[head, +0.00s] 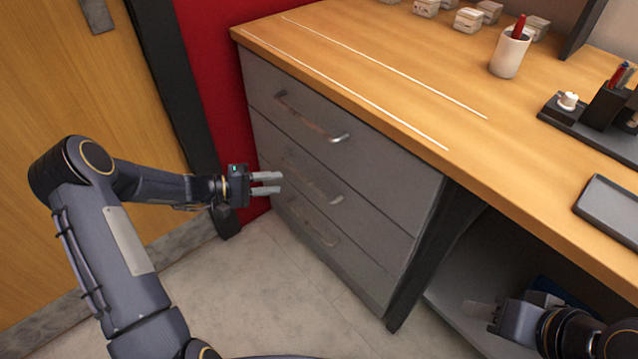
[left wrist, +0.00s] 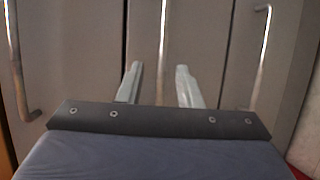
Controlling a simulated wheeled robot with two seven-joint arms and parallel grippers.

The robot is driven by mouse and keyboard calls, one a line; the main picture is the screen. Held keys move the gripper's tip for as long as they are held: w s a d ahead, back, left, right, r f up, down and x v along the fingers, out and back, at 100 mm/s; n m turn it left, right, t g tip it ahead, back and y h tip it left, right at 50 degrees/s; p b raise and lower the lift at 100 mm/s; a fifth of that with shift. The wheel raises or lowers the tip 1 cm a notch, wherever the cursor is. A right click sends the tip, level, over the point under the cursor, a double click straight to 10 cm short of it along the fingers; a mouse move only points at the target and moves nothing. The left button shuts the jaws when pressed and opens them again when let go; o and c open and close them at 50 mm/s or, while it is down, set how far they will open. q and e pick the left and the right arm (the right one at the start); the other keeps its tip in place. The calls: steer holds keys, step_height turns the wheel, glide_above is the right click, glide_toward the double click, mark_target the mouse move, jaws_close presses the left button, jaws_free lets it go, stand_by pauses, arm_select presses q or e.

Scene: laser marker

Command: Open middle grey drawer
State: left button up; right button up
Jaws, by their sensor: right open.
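The grey drawer unit has three stacked fronts. The middle grey drawer (head: 376,208) is shut, flush with its neighbours, and has a long metal bar handle (head: 325,190). My left gripper (head: 281,182) is open in front of the drawers, near the left end of that handle. In the left wrist view the fingers (left wrist: 158,68) point at the drawer fronts, and the middle handle (left wrist: 163,40) runs between them with gaps on both sides. Nothing is gripped. My right gripper (head: 478,314) is open at the lower right, below the desk; its fingertips are partly unclear.
The top drawer (head: 385,165) and bottom drawer (head: 345,262) are shut, with similar handles. The wooden desktop (head: 400,60) overhangs above. A red wall panel (head: 215,60) and wooden door (head: 60,90) stand left. The floor (head: 270,290) before the drawers is clear.

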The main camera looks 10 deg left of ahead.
arm_select(q)
steer(key=b+x, duration=0.1)
steer(key=x, duration=0.7)
steer(key=shift+w+f, duration=0.3)
jaws_close()
